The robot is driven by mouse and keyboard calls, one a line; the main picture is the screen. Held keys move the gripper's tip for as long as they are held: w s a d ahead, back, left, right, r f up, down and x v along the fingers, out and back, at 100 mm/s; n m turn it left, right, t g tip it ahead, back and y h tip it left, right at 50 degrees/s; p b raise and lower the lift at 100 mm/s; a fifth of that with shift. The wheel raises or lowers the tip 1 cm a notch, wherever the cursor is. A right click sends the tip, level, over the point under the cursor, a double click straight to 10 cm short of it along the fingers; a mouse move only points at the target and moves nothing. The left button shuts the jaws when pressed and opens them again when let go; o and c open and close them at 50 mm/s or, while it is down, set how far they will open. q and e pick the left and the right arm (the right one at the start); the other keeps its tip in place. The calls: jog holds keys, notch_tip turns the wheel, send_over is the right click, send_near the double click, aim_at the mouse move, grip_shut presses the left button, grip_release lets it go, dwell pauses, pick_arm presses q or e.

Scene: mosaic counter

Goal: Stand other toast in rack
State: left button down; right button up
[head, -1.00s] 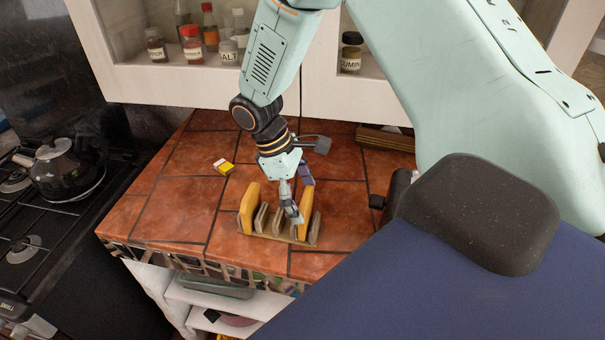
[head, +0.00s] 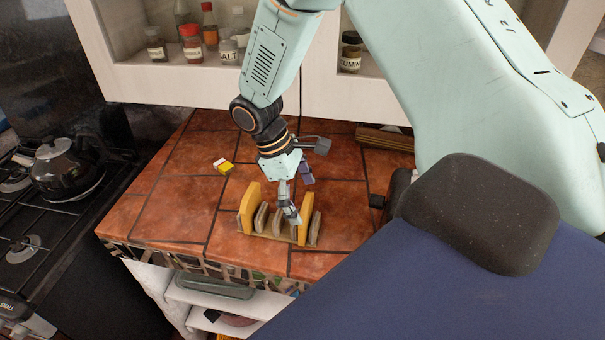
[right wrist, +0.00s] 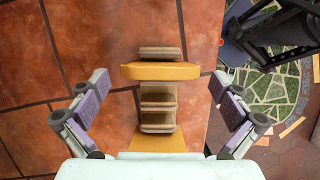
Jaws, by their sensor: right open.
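The wooden toast rack (head: 285,238) stands on the tiled counter. One toast slice (head: 250,207) stands upright at its left end. The other slice (head: 306,222) stands upright in the rack near its right end, beside the end divider. In the right wrist view the right slice (right wrist: 160,71) is near the top of the rack (right wrist: 158,92), and the left slice (right wrist: 165,141) is at the bottom, partly hidden by my gripper. My right gripper (head: 300,196) is open above the rack; in the right wrist view its fingers (right wrist: 160,106) are on both sides, holding nothing. My left gripper is out of view.
A small yellow and white item (head: 223,166) lies behind the rack on the left. A kettle (head: 66,168) is on the stove at left. Spice jars (head: 190,44) stand in the cabinet behind. A wooden block (head: 385,140) lies at the back right. Tiles left of the rack are clear.

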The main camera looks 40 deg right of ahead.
dwell(0.7)
jog(key=v, duration=1.2)
jog(key=shift+d, duration=0.1)
jog(key=x, duration=1.2)
jog(key=shift+r, duration=0.35)
jog(key=shift+f, duration=0.15)
